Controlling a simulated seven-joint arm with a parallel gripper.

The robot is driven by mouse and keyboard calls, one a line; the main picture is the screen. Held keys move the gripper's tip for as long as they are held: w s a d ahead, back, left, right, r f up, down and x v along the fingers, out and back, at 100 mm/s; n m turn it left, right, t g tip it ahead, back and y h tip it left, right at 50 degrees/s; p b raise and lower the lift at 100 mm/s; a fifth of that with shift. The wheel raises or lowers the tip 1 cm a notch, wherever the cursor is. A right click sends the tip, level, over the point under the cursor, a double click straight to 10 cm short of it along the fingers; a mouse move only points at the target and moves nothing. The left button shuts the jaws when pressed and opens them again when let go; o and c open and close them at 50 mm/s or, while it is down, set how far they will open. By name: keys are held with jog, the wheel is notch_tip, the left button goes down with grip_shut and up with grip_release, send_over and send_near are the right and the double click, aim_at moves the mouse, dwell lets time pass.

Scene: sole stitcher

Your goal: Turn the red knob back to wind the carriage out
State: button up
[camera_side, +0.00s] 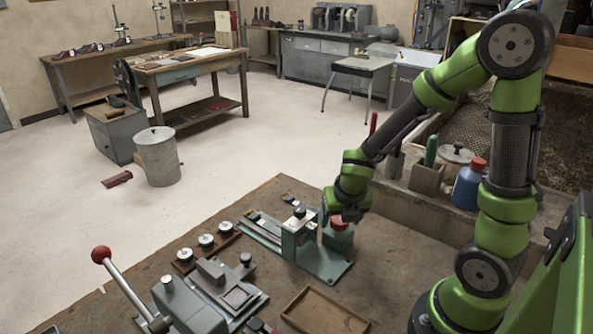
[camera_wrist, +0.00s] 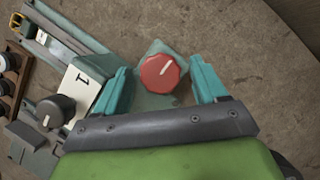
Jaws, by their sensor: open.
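The red knob (camera_wrist: 161,73) has a white pointer line that slants up to the right in the wrist view. It stands on the end of the teal stitcher base (camera_side: 327,268). In the side view the knob (camera_side: 339,224) shows just under my gripper (camera_side: 340,212). My gripper (camera_wrist: 163,84) is open, with one teal finger on each side of the knob and a gap on both sides. The fingertips' height relative to the knob is unclear.
A wooden tray (camera_side: 323,312) lies at the front of the bench. A lever with a red ball (camera_side: 101,254) and a grey press block stand at the left. A blue bottle (camera_side: 468,185) stands behind my arm. The bench right of the knob is bare.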

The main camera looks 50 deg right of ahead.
jog(key=v, duration=1.7)
jog(key=shift+w, duration=0.1)
jog(key=s+a+r+m+t+y, duration=0.1)
jog(key=a+m+t+y, duration=0.1)
jog(key=m, duration=1.3)
jog(key=s+a+r+m+t+y, duration=0.1)
jog(key=a+m+y, duration=0.2)
jog(key=m, duration=1.3)
jog(key=shift+s+a+r+t, duration=0.25)
jog(key=shift+s+a+t, duration=0.15)
jog(key=shift+a, duration=0.3)
